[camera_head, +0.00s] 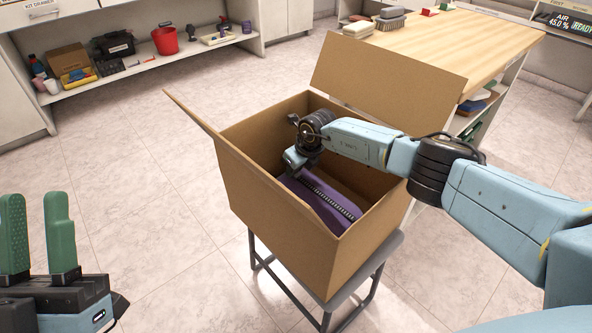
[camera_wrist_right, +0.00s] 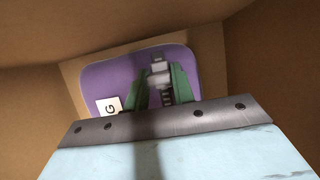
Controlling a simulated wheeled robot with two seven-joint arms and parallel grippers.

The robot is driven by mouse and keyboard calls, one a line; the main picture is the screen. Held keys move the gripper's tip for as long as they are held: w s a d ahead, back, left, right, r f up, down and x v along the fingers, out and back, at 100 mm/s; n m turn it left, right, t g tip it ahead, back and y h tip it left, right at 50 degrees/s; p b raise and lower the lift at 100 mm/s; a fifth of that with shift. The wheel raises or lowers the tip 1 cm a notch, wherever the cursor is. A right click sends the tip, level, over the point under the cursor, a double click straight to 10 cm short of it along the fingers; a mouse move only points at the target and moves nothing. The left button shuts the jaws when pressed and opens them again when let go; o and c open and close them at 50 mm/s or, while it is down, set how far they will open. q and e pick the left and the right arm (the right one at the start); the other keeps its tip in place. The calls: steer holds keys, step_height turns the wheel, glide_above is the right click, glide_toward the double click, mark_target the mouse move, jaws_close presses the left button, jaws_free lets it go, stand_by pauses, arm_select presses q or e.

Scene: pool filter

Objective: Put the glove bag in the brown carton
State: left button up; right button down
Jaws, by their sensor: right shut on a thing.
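The brown carton (camera_head: 285,215) stands open, with its flaps spread, on a small grey stand. The purple glove bag (camera_head: 320,200) is inside the carton, with a dark zip-like strip along it. It also shows in the right wrist view (camera_wrist_right: 110,78), with a white label bearing a "G". My right arm reaches into the carton from the right. My right gripper (camera_wrist_right: 165,85) is shut on the bag's upper part; its green fingers show in the wrist view. Whether the bag touches the carton floor is hard to tell. My left gripper (camera_head: 40,235) is open and empty at the lower left, away from the carton.
A wooden-topped bench (camera_head: 450,45) with brushes stands behind the carton at the right. A low shelf at the back left holds a red bucket (camera_head: 165,40), a toolbox and bottles. The grey stand (camera_head: 365,285) has open floor on its left.

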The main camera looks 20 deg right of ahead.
steer(key=shift+f, duration=0.1)
steer(key=c, duration=1.2)
jaws_free()
